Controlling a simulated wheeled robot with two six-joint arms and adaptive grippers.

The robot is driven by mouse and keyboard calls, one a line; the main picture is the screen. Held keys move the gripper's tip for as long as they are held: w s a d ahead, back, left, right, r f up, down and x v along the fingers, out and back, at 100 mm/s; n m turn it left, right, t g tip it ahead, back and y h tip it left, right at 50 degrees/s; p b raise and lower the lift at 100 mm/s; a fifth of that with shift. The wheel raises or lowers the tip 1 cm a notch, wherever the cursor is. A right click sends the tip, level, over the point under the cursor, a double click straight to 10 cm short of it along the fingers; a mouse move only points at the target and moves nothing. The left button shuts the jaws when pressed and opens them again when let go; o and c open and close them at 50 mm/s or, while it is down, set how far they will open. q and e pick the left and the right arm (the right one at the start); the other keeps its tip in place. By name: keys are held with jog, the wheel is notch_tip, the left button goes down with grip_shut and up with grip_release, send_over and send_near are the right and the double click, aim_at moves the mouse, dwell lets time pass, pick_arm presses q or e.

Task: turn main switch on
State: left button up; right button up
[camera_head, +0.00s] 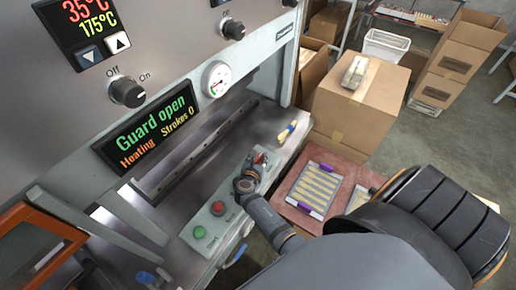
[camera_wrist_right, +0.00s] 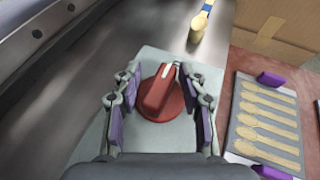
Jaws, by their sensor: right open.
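The main switch, a red rotary knob with a white mark (camera_wrist_right: 160,92), sits on the grey control box of the press. In the right wrist view its grip points up and slightly right. My right gripper (camera_wrist_right: 158,108) is open, with one finger on each side of the knob. Its purple pads appear apart from the knob. In the head view the gripper (camera_head: 249,172) covers most of the switch; only a bit of red (camera_head: 259,158) shows. My left gripper is not in view.
The control box also carries a green button (camera_head: 199,232) and a red button (camera_head: 218,208). The press display (camera_head: 148,130) reads "Guard open", "Heating", "Strokes 0". A spoon (camera_head: 287,132) lies beyond the box. A tray of spoons (camera_head: 315,190) and cardboard boxes (camera_head: 360,100) stand right.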

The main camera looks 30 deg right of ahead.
aim_at(258, 157)
notch_tip(258, 157, up, 10)
dwell(0.4)
dwell(0.3)
